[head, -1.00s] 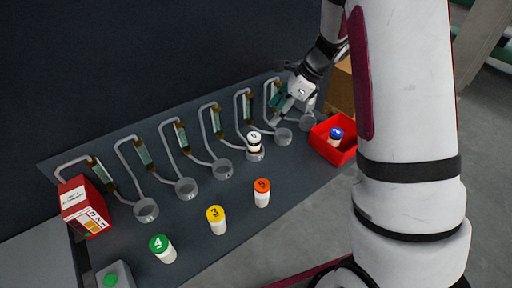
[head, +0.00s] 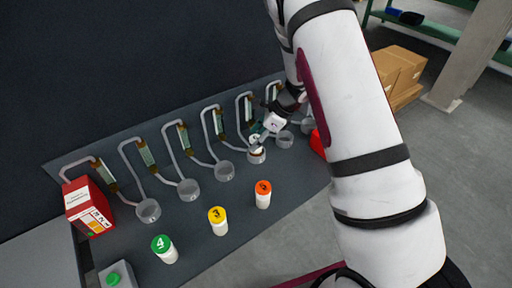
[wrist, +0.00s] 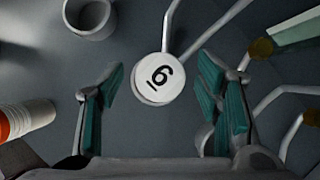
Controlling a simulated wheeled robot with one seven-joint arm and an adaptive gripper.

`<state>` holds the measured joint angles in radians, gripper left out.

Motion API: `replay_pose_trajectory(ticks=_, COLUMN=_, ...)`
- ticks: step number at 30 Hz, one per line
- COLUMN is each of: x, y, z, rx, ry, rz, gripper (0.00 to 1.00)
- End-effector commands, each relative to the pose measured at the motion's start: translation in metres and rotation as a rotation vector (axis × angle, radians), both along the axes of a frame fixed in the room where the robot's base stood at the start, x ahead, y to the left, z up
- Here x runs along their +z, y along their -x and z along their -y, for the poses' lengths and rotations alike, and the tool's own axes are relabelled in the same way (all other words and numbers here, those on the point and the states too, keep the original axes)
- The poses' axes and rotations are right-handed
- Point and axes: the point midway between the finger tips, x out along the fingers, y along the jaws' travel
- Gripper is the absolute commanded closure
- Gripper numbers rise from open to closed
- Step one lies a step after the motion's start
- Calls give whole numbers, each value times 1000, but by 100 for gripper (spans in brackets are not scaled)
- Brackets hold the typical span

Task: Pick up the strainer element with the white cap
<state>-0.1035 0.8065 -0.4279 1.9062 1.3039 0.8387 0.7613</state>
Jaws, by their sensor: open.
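The strainer element with the white cap (wrist: 158,78) shows in the wrist view, its cap marked with an underlined 6, seen from above. In the head view the white-capped element (head: 256,150) sits in one of the clear cups, partly hidden by my gripper (head: 268,130). In the wrist view my gripper (wrist: 162,110) is open, with one teal-padded finger at each side, and the white cap lies ahead of the gap between them. I cannot see contact between fingers and element.
Green (head: 164,249), yellow (head: 217,220) and orange (head: 263,194) capped elements stand along the front. Empty clear cups (head: 148,210) with bent tubes line the back. A red-and-white box (head: 88,206) stands left. A red bin (head: 317,143) is mostly hidden behind my arm.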

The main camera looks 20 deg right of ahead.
Motion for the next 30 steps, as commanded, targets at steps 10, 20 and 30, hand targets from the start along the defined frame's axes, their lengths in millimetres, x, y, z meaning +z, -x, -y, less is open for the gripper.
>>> replay_pose_trajectory(ticks=10, x=-9, y=-3, z=-5, rx=0, ry=0, rz=2, gripper=41)
replay_pose_trajectory(ticks=20, x=-9, y=-3, z=-5, rx=1, ry=-1, rz=1, gripper=95)
replay_pose_trajectory(ticks=30, x=-5, y=-3, z=-4, rx=1, ry=-1, rz=1, gripper=100)
